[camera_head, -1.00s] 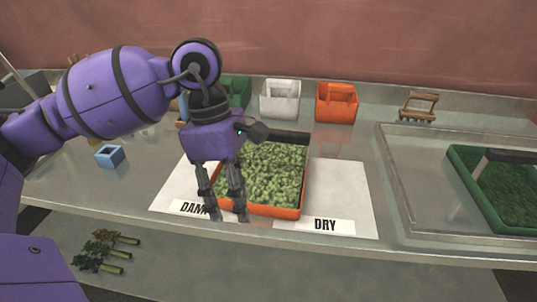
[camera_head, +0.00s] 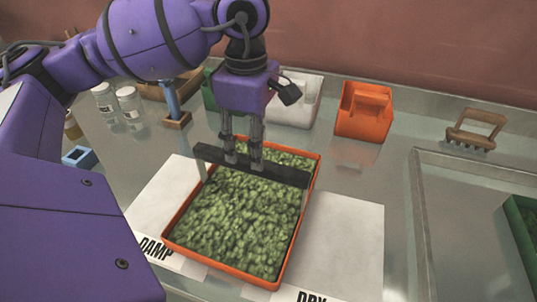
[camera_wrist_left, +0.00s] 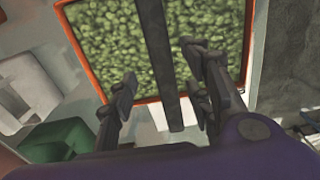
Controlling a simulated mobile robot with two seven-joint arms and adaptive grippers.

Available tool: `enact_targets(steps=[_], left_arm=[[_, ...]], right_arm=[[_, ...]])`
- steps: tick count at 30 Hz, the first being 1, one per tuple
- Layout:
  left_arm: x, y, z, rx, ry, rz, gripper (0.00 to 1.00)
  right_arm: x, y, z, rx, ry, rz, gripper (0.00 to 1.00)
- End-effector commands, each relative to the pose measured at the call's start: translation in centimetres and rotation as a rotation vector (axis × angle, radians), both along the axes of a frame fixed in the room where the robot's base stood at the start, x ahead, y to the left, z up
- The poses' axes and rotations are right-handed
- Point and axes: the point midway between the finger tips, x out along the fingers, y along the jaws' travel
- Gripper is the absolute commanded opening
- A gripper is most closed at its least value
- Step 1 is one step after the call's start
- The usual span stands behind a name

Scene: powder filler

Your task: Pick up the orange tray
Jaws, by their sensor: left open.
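The orange tray (camera_head: 215,265) is filled with green leafy pieces (camera_head: 235,215) and sits across the white mats. A dark handle bar (camera_head: 285,174) spans it above the contents. My left gripper (camera_head: 243,162) points down at the bar, open, with its fingers overlapping the bar in the head view. In the left wrist view, the bar (camera_wrist_left: 160,60) passes between the two spread fingers, with a gap on both sides. The tray's orange rim (camera_wrist_left: 82,55) shows there too. My right gripper is not in view.
Mats labelled DAMP (camera_head: 157,249) and DRY (camera_head: 345,235) lie under the tray. Behind stand an orange caddy (camera_head: 363,112), a white caddy (camera_head: 298,110) and a green one. A wooden brush (camera_head: 475,128) is back right; jars (camera_head: 129,101) and a blue block (camera_head: 79,157) are left.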

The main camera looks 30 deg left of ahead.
Motion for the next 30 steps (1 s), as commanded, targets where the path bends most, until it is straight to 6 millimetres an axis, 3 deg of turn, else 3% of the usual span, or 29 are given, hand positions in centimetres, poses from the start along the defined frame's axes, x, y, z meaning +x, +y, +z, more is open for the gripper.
enact_targets(steps=[5,12,21,30], left_arm=[[-0.3,0.2,-2.0,-0.001,0.003,0.000,0.45],[-0.5,0.5,-5.4,-0.002,0.001,-0.001,0.45],[-0.5,0.5,-6.2,-0.001,0.000,-0.001,0.45],[-0.5,0.5,-6.2,-0.001,0.000,-0.001,0.09]], right_arm=[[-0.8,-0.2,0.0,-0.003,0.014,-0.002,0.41],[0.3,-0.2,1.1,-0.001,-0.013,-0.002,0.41],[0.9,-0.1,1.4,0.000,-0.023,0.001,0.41],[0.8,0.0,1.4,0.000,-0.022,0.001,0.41]])
